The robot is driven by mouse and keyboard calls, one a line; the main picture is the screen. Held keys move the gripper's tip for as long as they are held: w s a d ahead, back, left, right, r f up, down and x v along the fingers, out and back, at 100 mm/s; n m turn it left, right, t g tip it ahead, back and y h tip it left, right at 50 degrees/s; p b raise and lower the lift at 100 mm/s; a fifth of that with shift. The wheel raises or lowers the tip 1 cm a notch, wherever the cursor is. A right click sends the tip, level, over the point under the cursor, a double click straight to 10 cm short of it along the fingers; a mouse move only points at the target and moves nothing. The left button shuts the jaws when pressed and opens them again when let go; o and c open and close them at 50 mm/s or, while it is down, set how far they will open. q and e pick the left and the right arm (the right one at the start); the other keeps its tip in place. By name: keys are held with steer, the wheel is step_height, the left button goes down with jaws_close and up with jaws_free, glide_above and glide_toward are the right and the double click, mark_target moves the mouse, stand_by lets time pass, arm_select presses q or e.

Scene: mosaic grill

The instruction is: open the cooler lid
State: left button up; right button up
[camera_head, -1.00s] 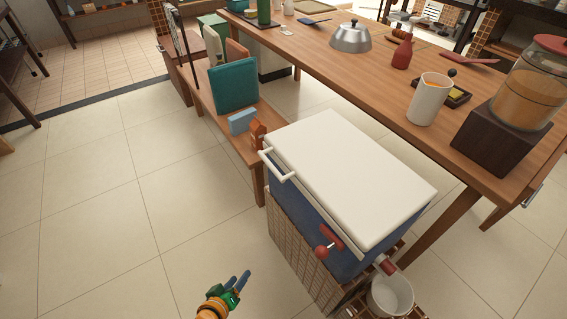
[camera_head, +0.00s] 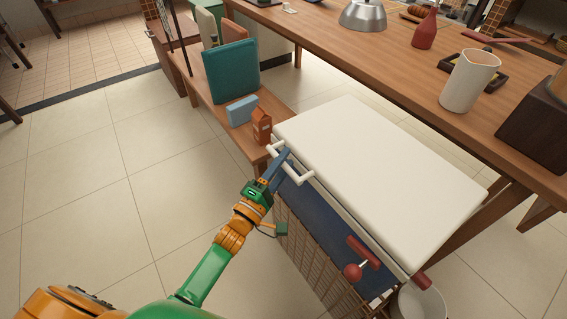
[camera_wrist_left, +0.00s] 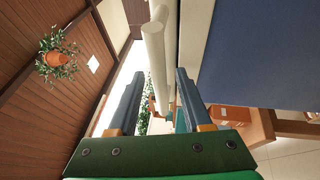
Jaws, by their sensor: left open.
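The cooler has a flat white lid (camera_head: 380,165) that lies shut on its dark blue body (camera_head: 325,215). A white bar handle (camera_head: 305,178) juts from the lid's left edge. It also shows in the left wrist view as a pale bar (camera_wrist_left: 154,55). My left gripper (camera_head: 281,161) is at the handle. In the left wrist view, the fingers of my left gripper (camera_wrist_left: 158,88) are apart, with the bar appearing between them. I cannot tell whether either finger touches it. My right gripper is not in view.
A low wooden bench with an orange carton (camera_head: 261,126), a light blue box (camera_head: 242,110) and a teal board (camera_head: 231,76) stands just beyond the handle. The wooden table (camera_head: 400,75) runs behind the cooler. A red-knobbed piece (camera_head: 353,271) sticks out in front. Tiled floor at left is clear.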

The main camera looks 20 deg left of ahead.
arm_select(q)
jaws_close()
stand_by(1.4)
